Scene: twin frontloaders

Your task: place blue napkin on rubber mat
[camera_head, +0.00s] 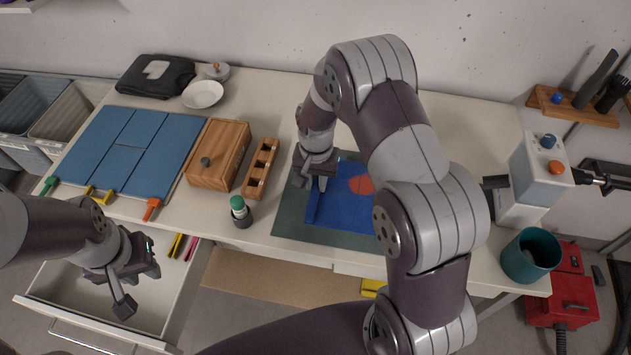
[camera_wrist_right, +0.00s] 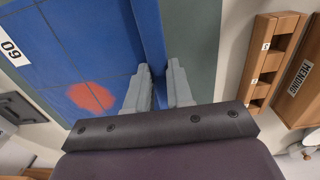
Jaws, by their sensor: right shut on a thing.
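The blue napkin (camera_head: 345,205), with a red patch, lies spread on the dark green rubber mat (camera_head: 290,222) at the middle of the table. A narrow fold stands up along its left edge. My right gripper (camera_head: 318,186) is shut on this fold; the right wrist view shows the napkin (camera_wrist_right: 70,55) with its fold between the fingertips (camera_wrist_right: 160,80). The mat (camera_wrist_right: 195,40) shows beside the fold there. My right arm hides the napkin's right part in the head view. My left gripper (camera_head: 138,275) is open and empty, above the open drawer.
A wooden block with slots (camera_head: 260,168), a wooden box (camera_head: 218,155) and a green-topped bottle (camera_head: 240,211) stand left of the mat. Blue panels (camera_head: 130,145) lie further left. A teal cup (camera_head: 530,255) and a white machine (camera_head: 540,175) stand at the right. The drawer (camera_head: 185,275) is pulled out.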

